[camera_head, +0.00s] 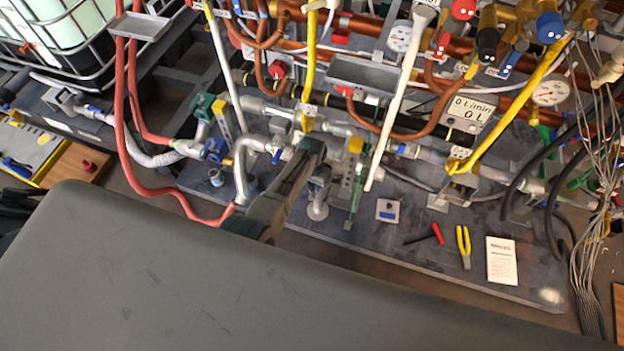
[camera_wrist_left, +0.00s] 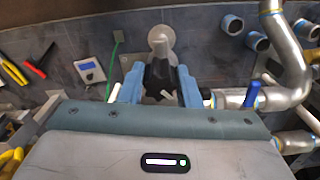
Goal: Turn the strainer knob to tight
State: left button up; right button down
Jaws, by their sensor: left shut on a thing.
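My left gripper (camera_wrist_left: 158,73) has its two blue fingers on either side of a dark part (camera_wrist_left: 160,70), which I take to be the strainer knob, and is shut on it. The dark part sits in front of a grey fitting with a round end (camera_wrist_left: 161,40) in the left wrist view. In the head view my left gripper (camera_head: 311,150) reaches in among the pipes, and its body and arm hide the knob. Any tight marking on the knob cannot be read. My right gripper is not in view.
Grey pipes (camera_wrist_left: 292,70) and a blue valve handle (camera_wrist_left: 252,94) lie close to the right of the fingers in the wrist view. A red hose (camera_head: 125,130) hangs at left. Pliers (camera_head: 464,245) and a white booklet (camera_head: 502,260) lie on the board at right.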

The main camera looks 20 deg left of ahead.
pick_arm(q)
jog(key=shift+r+m+p, duration=0.15)
jog(key=shift+m+p, duration=0.25)
jog(key=shift+m, duration=0.5)
jog(key=m+p, duration=0.1)
jog(key=m, duration=0.2)
jog(key=shift+m, duration=0.3)
jog(key=shift+m+p, duration=0.5)
jog(key=shift+m, duration=0.7)
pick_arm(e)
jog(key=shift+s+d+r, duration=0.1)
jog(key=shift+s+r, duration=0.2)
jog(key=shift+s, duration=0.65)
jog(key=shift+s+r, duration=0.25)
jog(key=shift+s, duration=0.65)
pick_arm(q)
jog(key=o, duration=1)
